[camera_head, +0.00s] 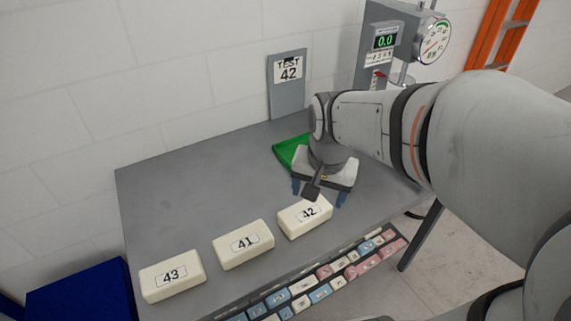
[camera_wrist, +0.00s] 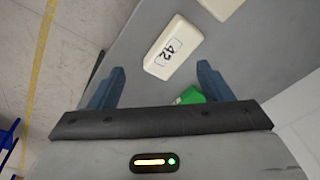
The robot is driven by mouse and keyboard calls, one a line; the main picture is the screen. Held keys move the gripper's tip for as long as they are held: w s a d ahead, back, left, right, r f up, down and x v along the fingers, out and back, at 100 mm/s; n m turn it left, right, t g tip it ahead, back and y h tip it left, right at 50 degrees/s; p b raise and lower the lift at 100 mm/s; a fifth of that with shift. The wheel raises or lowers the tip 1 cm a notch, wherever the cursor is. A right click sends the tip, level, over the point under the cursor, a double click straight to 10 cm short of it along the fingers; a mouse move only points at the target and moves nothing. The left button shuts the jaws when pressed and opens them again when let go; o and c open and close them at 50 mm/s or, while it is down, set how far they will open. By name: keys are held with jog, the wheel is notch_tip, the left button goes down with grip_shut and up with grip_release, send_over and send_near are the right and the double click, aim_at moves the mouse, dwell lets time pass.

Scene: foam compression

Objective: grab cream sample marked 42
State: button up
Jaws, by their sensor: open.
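The cream sample marked 42 (camera_head: 305,218) is a pale block lying on the grey table, at the right end of a row of three. It also shows in the wrist view (camera_wrist: 172,47), lying beyond and between my fingertips. My gripper (camera_head: 320,192) is open and empty, just behind and above the block, with its blue fingers apart. In the wrist view the two blue fingers (camera_wrist: 160,79) point toward the block and do not appear to touch it.
Cream blocks marked 41 (camera_head: 243,244) and 43 (camera_head: 172,276) lie left of block 42. A green tray (camera_head: 287,151) lies behind my gripper. A sign reading TEST 42 (camera_head: 288,84) and a gauge machine (camera_head: 384,45) stand at the back. A button strip (camera_head: 320,284) runs along the front edge.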

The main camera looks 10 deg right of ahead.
aim_at(306, 210)
jog(key=o, duration=0.3)
jog(key=w+f+m, duration=0.2)
jog(key=f, duration=0.1)
jog(key=w+f+m+g+b, duration=0.1)
jog(key=w+f+m, duration=0.2)
jog(key=f, duration=0.1)
jog(key=w+f+m+g+b, duration=0.1)
jog(key=w+f+m, duration=0.1)
jog(key=f, duration=0.1)
jog(key=shift+w+f+m, duration=0.35)
jog(key=shift+m, duration=0.05)
jog(key=shift+o, duration=0.2)
jog(key=shift+w+d+f+p, duration=0.1)
jog(key=shift+w+f+p, duration=0.1)
jog(key=shift+f, duration=1.65)
jog(key=shift+w+d+f+p, duration=0.1)
jog(key=shift+w+f+p, duration=0.05)
jog(key=shift+f, duration=1.7)
